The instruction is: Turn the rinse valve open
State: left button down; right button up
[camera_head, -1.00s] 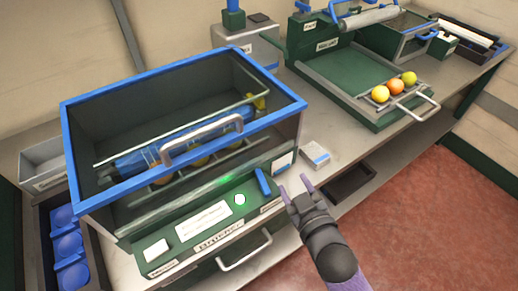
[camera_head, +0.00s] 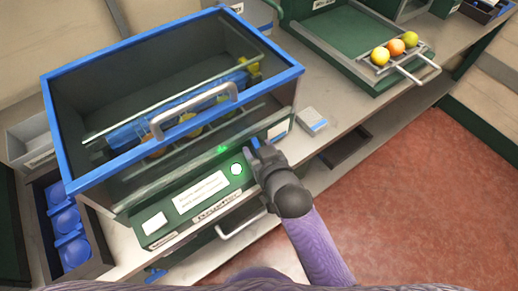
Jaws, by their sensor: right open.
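The rinse washer is a glass-sided box with a blue rim (camera_head: 172,45) and a green front panel (camera_head: 157,205). A small blue lever (camera_head: 254,142), which looks like the rinse valve, is at the right end of this panel and is mostly hidden by my right gripper. My right gripper (camera_head: 257,152) is open, with its fingers at the lever. I cannot tell whether they touch it. My left gripper is not in view.
A white round button (camera_head: 237,169) glows beside the lever. A grey handle (camera_head: 240,222) sticks out below the panel. A green tray (camera_head: 352,50) with yellow and orange fruit stands at the back right.

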grip_shut()
jog(key=shift+d+r+n+y+p, duration=0.1)
jog(key=shift+r+n+y+p, duration=0.1)
jog(key=shift+n+y+p, duration=0.4)
jog(key=shift+w+n+g+y, duration=0.1)
jog(key=shift+n+g+y, duration=0.2)
jog(key=shift+g+y, duration=0.1)
jog(key=shift+f+n+g+y, duration=0.15)
jog(key=shift+n+g+y, duration=0.25)
jog(key=shift+n+y, duration=0.1)
grip_release()
